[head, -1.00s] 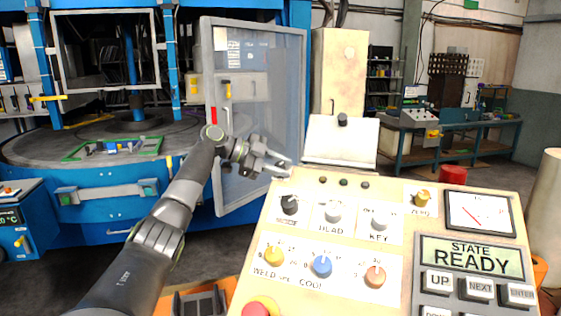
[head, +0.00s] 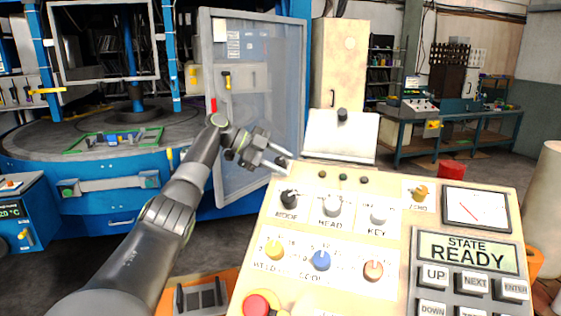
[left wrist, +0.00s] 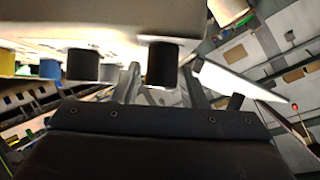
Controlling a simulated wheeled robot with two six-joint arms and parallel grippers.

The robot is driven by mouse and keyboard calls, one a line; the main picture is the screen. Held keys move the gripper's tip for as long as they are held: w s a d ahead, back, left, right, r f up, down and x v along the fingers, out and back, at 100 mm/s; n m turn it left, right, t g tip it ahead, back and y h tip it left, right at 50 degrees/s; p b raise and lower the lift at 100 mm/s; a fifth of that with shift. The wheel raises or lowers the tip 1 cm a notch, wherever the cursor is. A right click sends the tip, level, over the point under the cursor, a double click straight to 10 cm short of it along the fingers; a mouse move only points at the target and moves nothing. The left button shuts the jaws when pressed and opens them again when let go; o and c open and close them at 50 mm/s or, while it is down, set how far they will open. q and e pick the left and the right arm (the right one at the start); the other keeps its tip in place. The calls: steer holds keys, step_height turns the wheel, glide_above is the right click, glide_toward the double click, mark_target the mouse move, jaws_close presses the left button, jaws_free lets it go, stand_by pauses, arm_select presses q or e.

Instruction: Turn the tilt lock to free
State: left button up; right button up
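My left gripper (head: 276,160) is at the upper left edge of the cream control panel (head: 240,296), close to the black mode knob (head: 289,198). Its fingers are apart and empty. In the left wrist view the gripper (left wrist: 160,88) shows a gap between its silver fingers, with a black knob (left wrist: 162,64) just beyond; I cannot tell which knob this is. The panel also carries a head knob (head: 332,206), a key knob (head: 379,214), and yellow, blue and orange knobs. I cannot read a tilt lock label on any control. My right gripper is not in view.
A tilted white plate (head: 341,138) with a black knob (head: 342,115) stands behind the panel. A grey-framed clear door (head: 260,110) is behind my left arm. A red button (head: 256,305) sits at the panel's lower left. A screen reads "READY" (head: 468,252).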

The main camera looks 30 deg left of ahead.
arm_select(q)
steer(key=shift+o, duration=0.8)
steer(key=shift+a+r, duration=0.1)
steer(key=shift+r, duration=0.05)
steer(key=b+v, duration=0.1)
steer(key=v, duration=1.6)
steer(key=shift+a, duration=0.15)
